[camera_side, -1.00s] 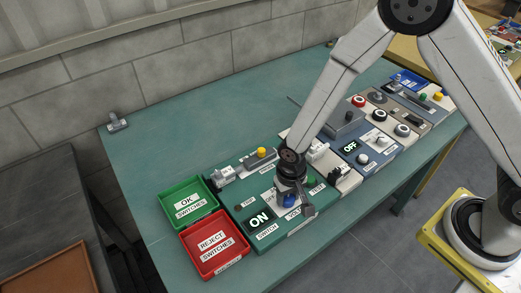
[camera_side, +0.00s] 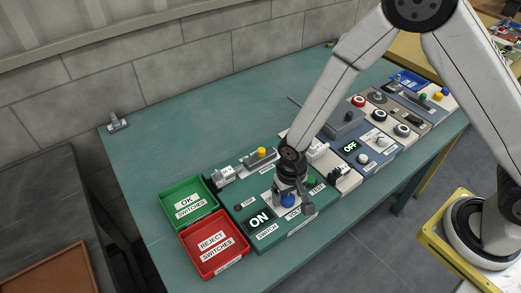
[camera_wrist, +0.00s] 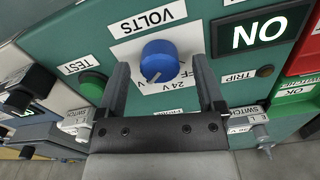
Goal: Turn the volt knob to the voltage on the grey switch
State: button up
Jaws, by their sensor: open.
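The blue volt knob (camera_wrist: 160,62) sits on a white plate under the label VOLTS, with OFF and 24 V readable beside it. Its pale pointer mark is toward the lower edge in the wrist view. My gripper (camera_wrist: 163,84) is open, with one finger on each side of the knob; I see gaps between the fingers and the knob. In the side view my gripper (camera_side: 292,201) is over the green panel (camera_side: 268,248), partly hiding the knob (camera_side: 288,200). A grey switch (camera_side: 222,176) stands behind the panel; its voltage is not readable there.
The lit ON display (camera_wrist: 258,34), green TEST button (camera_wrist: 92,84) and TRIP lamp (camera_wrist: 265,71) flank the knob. A green OK tray (camera_side: 189,190) and red REJECT tray (camera_side: 198,262) stand left. More panels stand right.

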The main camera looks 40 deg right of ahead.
aim_at(288, 197)
jog(key=shift+r, duration=3.6)
jog(key=shift+d+r, duration=0.4)
jog(key=shift+d, duration=0.05)
jog(key=s+d+r+n+t, duration=0.1)
jog(key=s+d+r, duration=0.2)
jog(key=d, duration=0.4)
jog(key=s+d+r+n+t, duration=0.1)
jog(key=s+d+r, duration=0.2)
jog(key=d+r, duration=0.2)
jog(key=shift+s+d+t, duration=0.2)
jog(key=shift+d+t, duration=0.1)
jog(key=shift+d, duration=0.6)
